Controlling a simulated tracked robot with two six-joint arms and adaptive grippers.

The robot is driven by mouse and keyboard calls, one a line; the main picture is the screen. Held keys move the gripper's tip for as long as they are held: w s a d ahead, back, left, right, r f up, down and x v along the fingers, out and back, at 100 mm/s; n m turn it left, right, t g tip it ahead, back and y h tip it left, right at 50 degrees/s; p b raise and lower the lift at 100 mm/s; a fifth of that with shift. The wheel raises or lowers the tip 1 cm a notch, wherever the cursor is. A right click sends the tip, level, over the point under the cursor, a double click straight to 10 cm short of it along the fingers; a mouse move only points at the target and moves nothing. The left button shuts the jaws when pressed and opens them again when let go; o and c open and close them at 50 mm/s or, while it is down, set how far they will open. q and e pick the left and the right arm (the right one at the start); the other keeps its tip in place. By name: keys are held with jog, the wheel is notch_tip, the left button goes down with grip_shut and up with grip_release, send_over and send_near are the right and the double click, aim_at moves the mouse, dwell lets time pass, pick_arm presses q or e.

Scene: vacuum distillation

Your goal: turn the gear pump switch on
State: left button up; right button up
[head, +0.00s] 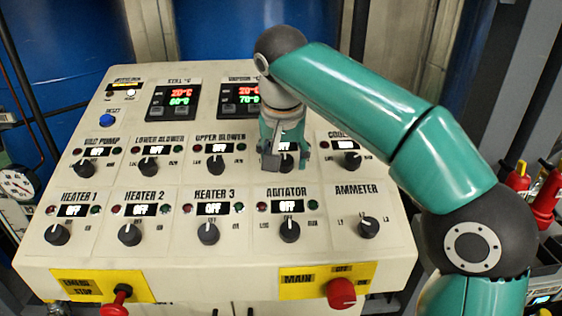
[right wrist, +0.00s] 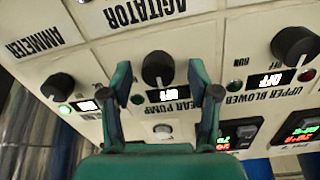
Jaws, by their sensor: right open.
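The gear pump switch is a black round knob (right wrist: 158,68) under the label GEAR PUMP, seen upside down in the right wrist view. Its small display (right wrist: 170,95) reads OFF. In the head view the knob (head: 286,161) is partly hidden by my right gripper (head: 285,155), and its label is covered. The right gripper is open, pointing down at the panel. In the right wrist view its two fingers (right wrist: 160,78) stand on either side of the knob, with visible gaps; I cannot tell their exact height above the panel. My left gripper is out of view.
The sloped control panel (head: 185,252) holds several similar knobs. The cooling knob (head: 346,161), upper blower knob (head: 216,163) and agitator knob (head: 289,231) surround the gear pump. A red main knob (head: 341,293) and red emergency stop (head: 116,305) sit along the front edge.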

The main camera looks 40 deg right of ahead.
jog(key=shift+w+f, duration=0.1)
jog(key=shift+f, duration=0.15)
